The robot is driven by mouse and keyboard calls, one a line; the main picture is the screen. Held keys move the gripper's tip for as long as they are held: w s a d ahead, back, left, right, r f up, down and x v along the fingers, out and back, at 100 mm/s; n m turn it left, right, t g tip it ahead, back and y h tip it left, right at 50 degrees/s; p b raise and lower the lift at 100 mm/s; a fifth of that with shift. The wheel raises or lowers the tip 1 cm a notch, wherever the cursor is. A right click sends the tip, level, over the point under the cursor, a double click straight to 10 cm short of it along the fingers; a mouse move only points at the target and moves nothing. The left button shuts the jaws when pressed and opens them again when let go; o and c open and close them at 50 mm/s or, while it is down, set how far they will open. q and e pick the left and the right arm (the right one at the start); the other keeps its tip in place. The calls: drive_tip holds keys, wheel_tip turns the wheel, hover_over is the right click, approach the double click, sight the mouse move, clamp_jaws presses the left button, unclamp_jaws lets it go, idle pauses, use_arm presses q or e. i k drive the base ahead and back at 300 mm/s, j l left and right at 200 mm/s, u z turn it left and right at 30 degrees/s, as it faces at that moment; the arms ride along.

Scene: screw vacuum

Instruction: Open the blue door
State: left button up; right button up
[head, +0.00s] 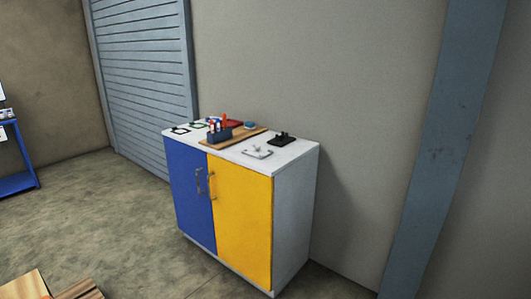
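The blue door (188,190) is the left front door of a white cabinet (296,208) in the middle of the head view. The blue door looks shut. A metal handle (199,181) stands upright near its right edge. The yellow door (243,215) beside it on the right also looks shut and has its own handle (212,184) near its left edge. Neither of my grippers shows in the head view.
The cabinet's white top carries a wooden board (217,144), a blue holder (219,135) with red-handled tools, and several small items. A grey wall stands behind. Floor in front is open; wooden pieces (85,289) lie bottom left. A blue rack (17,182) stands far left.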

sight(188, 167)
drive_tip(key=i+u, duration=0.15)
drive_tip(key=i, duration=0.65)
drive_tip(key=i+u, duration=0.15)
drive_tip(key=i, duration=0.6)
drive_tip(key=i+l+u, duration=0.15)
drive_tip(key=i, duration=0.65)
